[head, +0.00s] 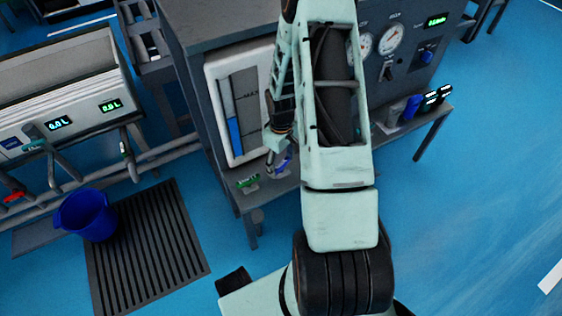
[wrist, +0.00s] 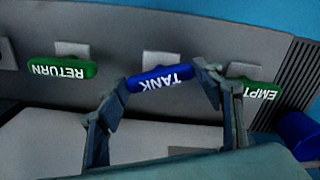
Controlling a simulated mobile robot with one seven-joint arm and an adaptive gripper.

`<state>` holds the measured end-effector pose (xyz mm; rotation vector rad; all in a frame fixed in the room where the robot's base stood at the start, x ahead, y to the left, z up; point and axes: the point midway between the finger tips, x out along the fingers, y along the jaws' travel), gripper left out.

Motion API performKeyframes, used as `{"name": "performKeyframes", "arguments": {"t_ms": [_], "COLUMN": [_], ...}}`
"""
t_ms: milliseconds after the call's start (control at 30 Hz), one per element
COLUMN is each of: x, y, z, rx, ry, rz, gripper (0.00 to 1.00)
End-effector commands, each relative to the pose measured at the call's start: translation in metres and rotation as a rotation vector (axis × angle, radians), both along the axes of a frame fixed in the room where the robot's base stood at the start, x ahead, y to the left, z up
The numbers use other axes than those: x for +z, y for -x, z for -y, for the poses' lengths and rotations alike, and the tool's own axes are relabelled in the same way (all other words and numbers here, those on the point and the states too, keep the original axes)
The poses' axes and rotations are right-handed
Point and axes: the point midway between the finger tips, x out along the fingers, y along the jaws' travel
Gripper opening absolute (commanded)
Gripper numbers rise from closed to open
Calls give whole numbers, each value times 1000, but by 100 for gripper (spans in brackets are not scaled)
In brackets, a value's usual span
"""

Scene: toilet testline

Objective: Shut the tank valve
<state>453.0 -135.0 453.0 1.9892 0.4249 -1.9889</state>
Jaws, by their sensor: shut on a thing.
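The blue TANK valve handle (wrist: 160,79) is in the middle of the wrist view, its lettering upside down. My gripper (wrist: 161,84) has one finger at each end of the handle and is shut on it. In the head view my gripper (head: 277,148) reaches down in front of the tank cabinet, and a bit of the blue handle (head: 285,163) shows beside it. The handle lies slightly tilted across the wrist picture. My arm hides part of the panel around it in the head view.
Green RETURN (wrist: 62,68) and EMPTY (wrist: 254,90) handles flank the blue one; EMPTY is close to my right finger. A white MAX level gauge (head: 222,110) stands behind my gripper. A blue bucket (head: 86,215) is at left. The floor at right is clear.

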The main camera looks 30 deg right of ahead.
Motion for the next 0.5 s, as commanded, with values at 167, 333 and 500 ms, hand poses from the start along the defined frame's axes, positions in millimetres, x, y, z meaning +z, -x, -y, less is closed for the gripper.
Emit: {"name": "performKeyframes", "arguments": {"t_ms": [167,333,500], "x": [0,0,0], "y": [0,1,1], "z": [0,0,0], "rx": [-142,-255,-337], "ry": [0,1,1], "rz": [-1,-2,-2], "gripper": [36,36,36]}}
